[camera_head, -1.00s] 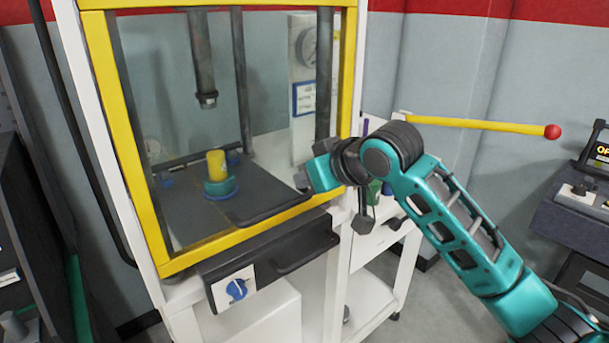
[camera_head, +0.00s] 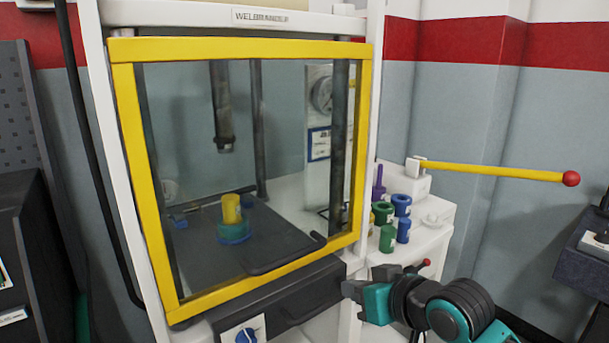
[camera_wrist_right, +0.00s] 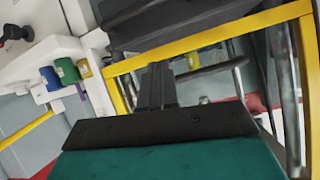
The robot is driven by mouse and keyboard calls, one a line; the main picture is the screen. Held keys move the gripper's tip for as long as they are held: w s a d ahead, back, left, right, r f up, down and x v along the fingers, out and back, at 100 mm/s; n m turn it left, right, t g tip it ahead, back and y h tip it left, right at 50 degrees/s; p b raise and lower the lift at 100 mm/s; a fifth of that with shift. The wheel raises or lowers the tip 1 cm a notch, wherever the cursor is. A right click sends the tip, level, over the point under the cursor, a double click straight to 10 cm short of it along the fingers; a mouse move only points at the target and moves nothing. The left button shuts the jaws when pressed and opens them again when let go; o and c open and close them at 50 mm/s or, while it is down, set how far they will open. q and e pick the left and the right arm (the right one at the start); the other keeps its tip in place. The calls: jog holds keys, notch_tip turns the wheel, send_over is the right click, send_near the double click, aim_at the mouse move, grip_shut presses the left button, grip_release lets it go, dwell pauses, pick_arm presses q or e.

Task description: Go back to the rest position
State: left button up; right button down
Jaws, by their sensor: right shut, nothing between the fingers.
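My right gripper (camera_head: 352,290) is in the lower middle of the head view, in front of the machine's lower right corner. It is shut and empty, apart from the yellow door frame. In the right wrist view its dark fingers (camera_wrist_right: 157,88) are together, with part of the yellow frame (camera_wrist_right: 205,40) behind them. My left gripper is not in view. The yellow-framed clear door (camera_head: 150,180) covers the test chamber. Behind it, a yellow cylinder (camera_head: 231,207) stands in a blue-green base (camera_head: 233,232) on the dark platform.
A yellow lever (camera_head: 490,170) with a red ball end sticks out to the right of the machine. Several green and blue cylindrical parts (camera_head: 402,205) stand on the white side stand (camera_head: 425,238). A dark console (camera_head: 590,250) is at the right edge. Open floor is not clearly seen.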

jog(key=s+d+f+m+h, duration=0.1)
jog(key=s+d+f, duration=0.3)
jog(key=s+f, duration=0.6)
jog(key=s+d+f+m+h, duration=0.1)
jog(key=s+d+f+h, duration=0.2)
jog(key=s+f, duration=0.7)
notch_tip(320, 180, down, 5)
jog(key=shift+s+d+f+t+h, duration=0.1)
jog(key=shift+s+d+t+h, duration=0.2)
jog(key=shift+d, duration=0.45)
